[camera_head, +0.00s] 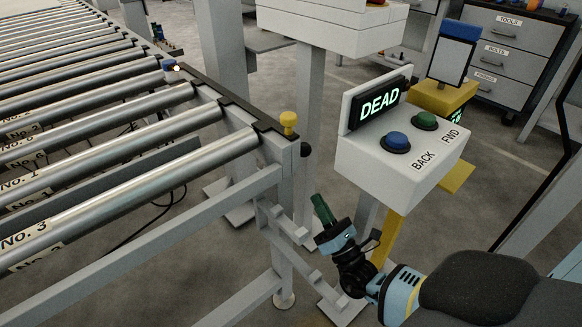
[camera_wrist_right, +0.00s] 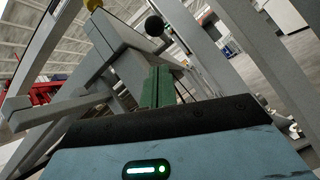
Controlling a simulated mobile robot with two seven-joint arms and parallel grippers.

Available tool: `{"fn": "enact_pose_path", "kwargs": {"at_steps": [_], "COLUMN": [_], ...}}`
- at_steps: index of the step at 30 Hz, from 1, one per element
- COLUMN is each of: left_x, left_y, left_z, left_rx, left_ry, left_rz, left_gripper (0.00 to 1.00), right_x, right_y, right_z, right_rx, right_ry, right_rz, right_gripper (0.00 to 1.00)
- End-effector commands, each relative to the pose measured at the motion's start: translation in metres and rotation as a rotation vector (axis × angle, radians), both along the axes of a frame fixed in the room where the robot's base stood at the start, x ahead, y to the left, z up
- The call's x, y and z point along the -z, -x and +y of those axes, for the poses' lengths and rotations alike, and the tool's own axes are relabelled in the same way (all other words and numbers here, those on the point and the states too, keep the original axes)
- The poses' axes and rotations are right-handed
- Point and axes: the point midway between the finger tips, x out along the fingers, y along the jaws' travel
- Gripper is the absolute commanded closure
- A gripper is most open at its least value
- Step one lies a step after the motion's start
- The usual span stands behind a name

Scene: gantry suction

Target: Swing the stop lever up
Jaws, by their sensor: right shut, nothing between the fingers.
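A dark ball knob (camera_head: 305,150) sticks out from the side of the conveyor's end post, just below a yellow knob (camera_head: 289,120) on top. I take the dark knob to be on the stop lever, but its arm cannot be made out. In the right wrist view the dark knob (camera_wrist_right: 154,26) is beyond the fingertips and the yellow knob (camera_wrist_right: 94,4) is at the top edge. My right gripper (camera_head: 321,206) is shut and empty, below the dark knob and apart from it. Its green fingers (camera_wrist_right: 157,87) are together in the wrist view. My left gripper is out of view.
The roller conveyor (camera_head: 130,165) fills the left, with its grey end post (camera_head: 287,215) beside my right gripper. A control box (camera_head: 400,160) with a blue button, a green button and a "DEAD" display stands to the right. Drawer cabinets (camera_head: 495,60) are behind.

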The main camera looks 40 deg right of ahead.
Motion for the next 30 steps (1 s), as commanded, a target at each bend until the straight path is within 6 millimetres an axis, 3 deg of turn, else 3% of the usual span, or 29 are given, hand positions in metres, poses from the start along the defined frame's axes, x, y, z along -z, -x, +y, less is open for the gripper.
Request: {"fn": "enact_pose_path", "kwargs": {"at_steps": [8,21,30], "left_x": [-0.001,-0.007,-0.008], "left_y": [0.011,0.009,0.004], "left_z": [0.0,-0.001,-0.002], "left_rx": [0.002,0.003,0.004], "left_ry": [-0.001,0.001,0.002], "left_rz": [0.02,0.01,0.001], "left_gripper": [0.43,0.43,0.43], "right_x": [-0.006,-0.043,-0.054], "right_y": [-0.007,-0.064,-0.083], "right_z": [0.0,-0.003,-0.004], "right_rx": [0.0,-0.001,-0.002], "right_ry": [0.003,0.001,0.001], "right_rz": [-0.003,-0.002,0.0], "right_gripper": [1.0,1.0,1.0]}}
